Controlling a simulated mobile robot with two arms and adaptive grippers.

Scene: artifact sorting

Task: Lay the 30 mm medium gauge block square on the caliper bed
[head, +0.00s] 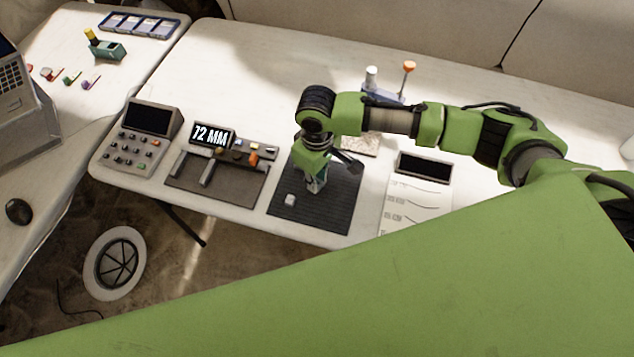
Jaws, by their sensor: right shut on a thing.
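My right gripper (315,183) reaches down over the dark ribbed mat (330,212). It is shut on a pale block that mostly hides between the fingers, so its size cannot be read. A small whitish cube (290,200) lies on the mat, left of and nearer than the gripper. The caliper bed (228,187) is the dark plate left of the mat, with two grey jaw bars (206,171) on it. Its display (212,137) reads 72 MM. No block shows between the jaw bars. My left gripper is not in view.
A grey button console (147,125) stands left of the caliper. A paper sheet (415,200) with a dark screen lies right of the mat. A side table (60,45) at the left holds small coloured pieces.

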